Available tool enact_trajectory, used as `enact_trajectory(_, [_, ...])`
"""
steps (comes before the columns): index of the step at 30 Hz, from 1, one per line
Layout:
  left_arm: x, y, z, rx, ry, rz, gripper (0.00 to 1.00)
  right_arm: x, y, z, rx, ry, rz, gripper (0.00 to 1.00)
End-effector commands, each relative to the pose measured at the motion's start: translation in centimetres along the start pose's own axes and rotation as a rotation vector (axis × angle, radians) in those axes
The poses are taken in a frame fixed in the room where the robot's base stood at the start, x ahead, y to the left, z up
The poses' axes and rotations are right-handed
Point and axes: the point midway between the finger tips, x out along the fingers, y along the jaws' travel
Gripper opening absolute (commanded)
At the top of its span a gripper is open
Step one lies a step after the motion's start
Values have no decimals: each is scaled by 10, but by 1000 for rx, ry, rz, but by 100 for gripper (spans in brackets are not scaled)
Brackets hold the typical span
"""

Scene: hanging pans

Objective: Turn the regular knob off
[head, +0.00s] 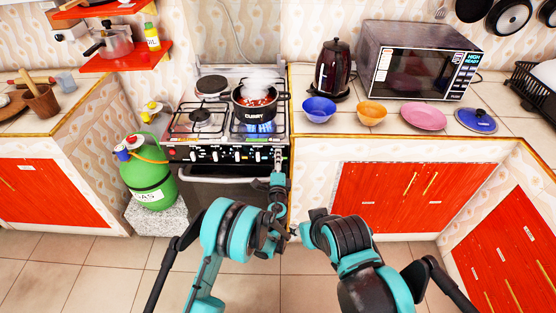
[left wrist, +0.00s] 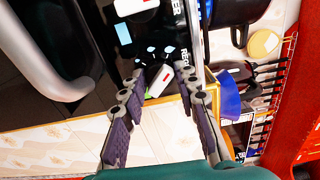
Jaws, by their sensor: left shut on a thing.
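The stove (head: 225,125) stands at the back, with a row of white knobs on its black front panel (head: 215,154). My left gripper (head: 278,158) reaches the right end of this panel and covers the knob there. A blue flame (head: 260,127) burns under a black pot (head: 256,103) marked "CURRY". My right arm shows at lower right, but its fingers cannot be made out.
A green gas bottle (head: 148,175) stands left of the stove. Bowls, a pink plate (head: 423,116), a kettle (head: 334,70) and a microwave (head: 415,60) stand on the right counter. The oven handle (head: 215,180) sticks out below the panel. The tiled floor in front is clear.

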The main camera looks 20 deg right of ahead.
Motion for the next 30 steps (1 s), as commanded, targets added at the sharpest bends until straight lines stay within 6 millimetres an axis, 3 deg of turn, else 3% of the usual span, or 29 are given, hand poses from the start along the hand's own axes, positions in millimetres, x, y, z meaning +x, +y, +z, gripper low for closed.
enact_trajectory(18, [1,-2,0,551,-1,0,2,0,0,0,0,0,0,40])
enact_trajectory(30, [1,-2,0,738,-1,0,2,0,0,0,0,0,0,40])
